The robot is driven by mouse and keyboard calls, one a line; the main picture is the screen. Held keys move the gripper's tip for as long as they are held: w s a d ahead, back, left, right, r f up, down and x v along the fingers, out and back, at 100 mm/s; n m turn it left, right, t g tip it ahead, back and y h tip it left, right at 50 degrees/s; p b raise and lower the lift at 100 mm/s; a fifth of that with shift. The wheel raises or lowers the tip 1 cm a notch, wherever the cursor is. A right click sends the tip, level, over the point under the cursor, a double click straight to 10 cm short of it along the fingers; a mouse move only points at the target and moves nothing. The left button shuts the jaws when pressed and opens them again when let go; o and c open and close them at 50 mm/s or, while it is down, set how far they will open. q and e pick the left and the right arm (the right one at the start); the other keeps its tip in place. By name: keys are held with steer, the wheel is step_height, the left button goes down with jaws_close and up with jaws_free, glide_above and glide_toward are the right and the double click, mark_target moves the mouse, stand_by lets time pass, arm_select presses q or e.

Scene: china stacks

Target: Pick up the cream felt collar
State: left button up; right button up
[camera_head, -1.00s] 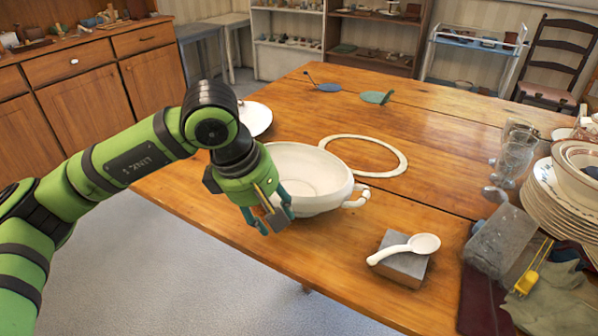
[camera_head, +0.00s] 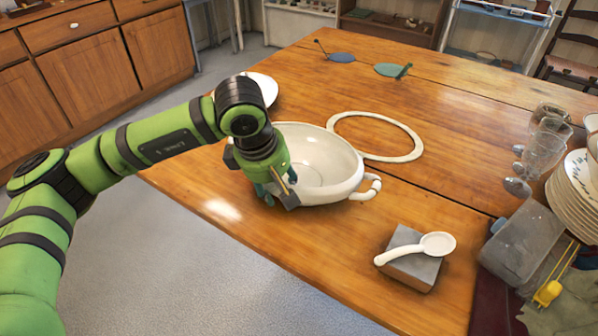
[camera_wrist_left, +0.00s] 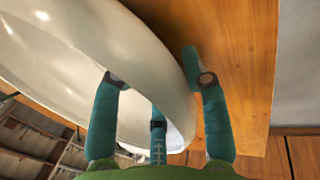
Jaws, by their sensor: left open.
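The cream felt collar (camera_head: 395,158) is a flat oval ring lying on the wooden table, just behind a white two-part-looking bowl (camera_head: 325,165) with a looped handle. The collar looks empty, with bare wood inside it. My left gripper (camera_head: 279,193) is at the bowl's near left side, away from the collar. In the left wrist view the gripper (camera_wrist_left: 155,85) is open, with the bowl's rim (camera_wrist_left: 150,55) passing between its fingers. One finger lies over the bowl side and one over the table side. Contact cannot be told. My right gripper is not in view.
A white spoon (camera_head: 415,249) rests on a grey block (camera_head: 412,268) at the front right. Glasses (camera_head: 545,150) and stacked plates (camera_head: 575,200) stand at the right. A white plate (camera_head: 264,88) is behind my arm. The table's far middle is largely clear.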

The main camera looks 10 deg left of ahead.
arm_select(q)
jaws_close()
steer(key=shift+w+r, duration=0.2)
steer(key=shift+w, duration=0.05)
